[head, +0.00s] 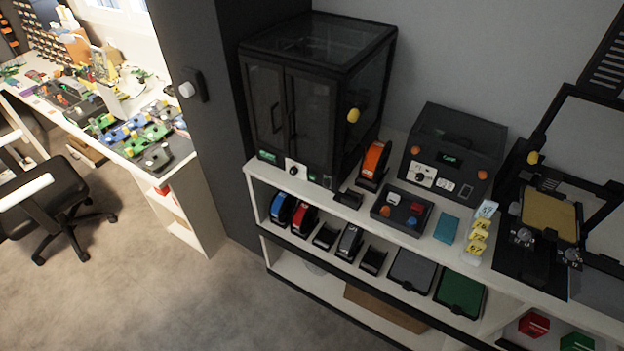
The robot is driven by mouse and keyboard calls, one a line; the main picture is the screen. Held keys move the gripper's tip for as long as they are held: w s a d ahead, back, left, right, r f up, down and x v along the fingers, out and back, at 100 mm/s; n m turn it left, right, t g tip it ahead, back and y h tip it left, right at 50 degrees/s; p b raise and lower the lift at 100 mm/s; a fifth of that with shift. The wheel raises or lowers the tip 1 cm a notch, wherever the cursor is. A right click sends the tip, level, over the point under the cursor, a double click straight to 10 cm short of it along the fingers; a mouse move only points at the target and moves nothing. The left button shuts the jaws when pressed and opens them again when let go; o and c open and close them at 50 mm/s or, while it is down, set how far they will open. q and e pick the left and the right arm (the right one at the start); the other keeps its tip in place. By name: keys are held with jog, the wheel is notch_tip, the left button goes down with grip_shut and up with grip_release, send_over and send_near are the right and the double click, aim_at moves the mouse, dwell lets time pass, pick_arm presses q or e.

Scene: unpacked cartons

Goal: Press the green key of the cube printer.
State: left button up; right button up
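A tall black box-shaped machine (310,100) with two dark glass doors stands on the left end of the white shelf unit; it looks most like the cube printer. A small green patch (267,157) shows low on its front left, next to a white panel with a dark knob (296,168). I cannot tell if the green patch is a key. A lower black machine (452,150) to its right has a small screen with green marks, a white panel and orange knobs. Neither of my grippers is in view.
An open-frame machine with a tan plate (549,215) stands at the right. A small button box (401,211), an orange-and-black spool (374,163) and yellow number tags (478,237) share the shelf top. A chair (45,200) and cluttered desk (120,125) are left. The floor (170,290) in front is clear.

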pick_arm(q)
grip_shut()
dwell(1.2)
